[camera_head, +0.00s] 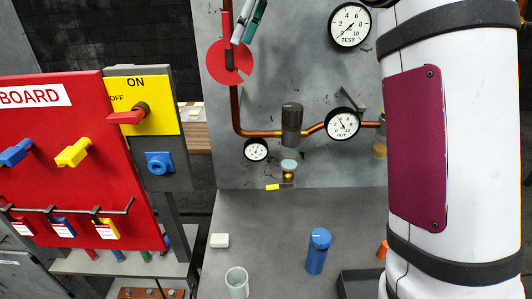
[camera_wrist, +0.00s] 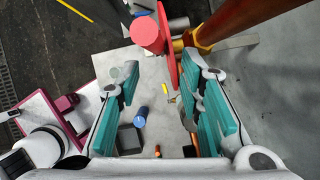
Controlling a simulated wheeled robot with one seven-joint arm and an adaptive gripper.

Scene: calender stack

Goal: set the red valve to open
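The red valve (camera_head: 228,62) is on the copper pipe at the upper middle of the head view. It shows a red disc with a wedge cut out and a red bar running upward. In the wrist view, a red cylinder and plate of the valve (camera_wrist: 148,36) stand near the fingertips. My gripper (camera_head: 248,24) is at the top of the head view, just right of the red bar, with only its fingers showing. In the wrist view my gripper (camera_wrist: 160,76) is open, teal pads well apart, nothing clamped between them. Whether a finger touches the valve cannot be told.
The copper pipe (camera_head: 262,134) runs along the grey wall with several gauges, including one marked TEST (camera_head: 350,25). At left stand a red board (camera_head: 90,165) and a yellow panel (camera_head: 150,95) with a red switch. A blue bottle (camera_head: 318,252) and white cup (camera_head: 237,283) stand below.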

